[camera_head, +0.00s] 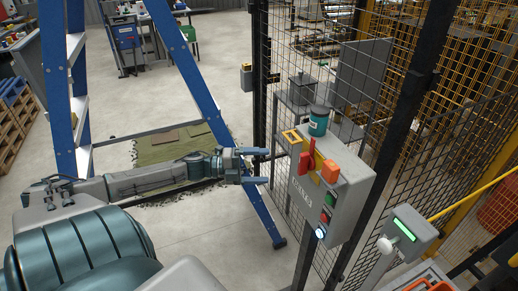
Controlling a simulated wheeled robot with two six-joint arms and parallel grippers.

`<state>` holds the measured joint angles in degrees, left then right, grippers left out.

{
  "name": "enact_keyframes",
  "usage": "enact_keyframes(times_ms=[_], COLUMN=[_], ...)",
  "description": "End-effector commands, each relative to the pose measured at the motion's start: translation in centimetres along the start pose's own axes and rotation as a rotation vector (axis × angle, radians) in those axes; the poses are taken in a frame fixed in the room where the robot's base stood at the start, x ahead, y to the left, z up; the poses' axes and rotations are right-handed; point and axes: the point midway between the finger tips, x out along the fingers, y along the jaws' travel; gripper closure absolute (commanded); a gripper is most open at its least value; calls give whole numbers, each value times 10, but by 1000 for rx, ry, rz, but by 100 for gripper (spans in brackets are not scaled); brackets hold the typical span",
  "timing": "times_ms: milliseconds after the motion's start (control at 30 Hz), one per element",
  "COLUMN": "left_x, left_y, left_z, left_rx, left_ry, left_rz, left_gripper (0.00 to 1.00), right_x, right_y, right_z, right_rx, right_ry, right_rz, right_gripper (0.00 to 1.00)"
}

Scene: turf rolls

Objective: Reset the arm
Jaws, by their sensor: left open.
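My left arm (150,180) comes in from the left and reaches across to the right, roughly level. My left gripper (264,166) is open and empty, its two fingers pointing right, one above the other in the picture. It is in front of a blue ladder leg and left of a grey control box (331,187), apart from the box in the picture. The box carries a red lever or switch (309,158), an orange block (330,171), a teal jar with a dark lid (319,120) and several buttons. My right gripper is not in view.
A black wire-mesh fence (297,52) stands behind the box. A blue ladder (193,75) straddles a green turf mat (170,145) on the floor. A smaller grey box with a green display (405,232) stands at the right. Concrete floor (215,235) is clear below the gripper.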

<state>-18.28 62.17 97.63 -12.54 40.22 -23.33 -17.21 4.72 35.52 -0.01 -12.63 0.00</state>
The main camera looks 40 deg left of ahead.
Motion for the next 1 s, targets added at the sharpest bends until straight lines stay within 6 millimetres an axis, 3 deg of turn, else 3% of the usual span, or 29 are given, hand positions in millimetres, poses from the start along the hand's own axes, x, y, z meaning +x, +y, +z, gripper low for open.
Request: enact_keyframes(times_ms=[433, 567, 667, 800, 900, 1000], left_x=[0, -6, -21, -57, -84, -110], left_y=[1, 22, 68, 164, 236, 308], left_z=[0, 12, 33, 59, 63, 54], left_rx=[-1, -43, -134, -325, -466, -606], left_ry=[-2, -64, -192, -435, -600, -751], left_rz=[0, 3, 11, 36, 60, 89], left_gripper=[5, 5, 5, 5, 5, 5], right_x=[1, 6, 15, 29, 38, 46], right_y=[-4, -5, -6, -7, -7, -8], right_z=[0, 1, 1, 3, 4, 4], right_rx=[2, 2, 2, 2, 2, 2], right_ry=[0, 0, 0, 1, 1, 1], right_rz=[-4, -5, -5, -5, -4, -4], right_gripper=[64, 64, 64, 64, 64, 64])
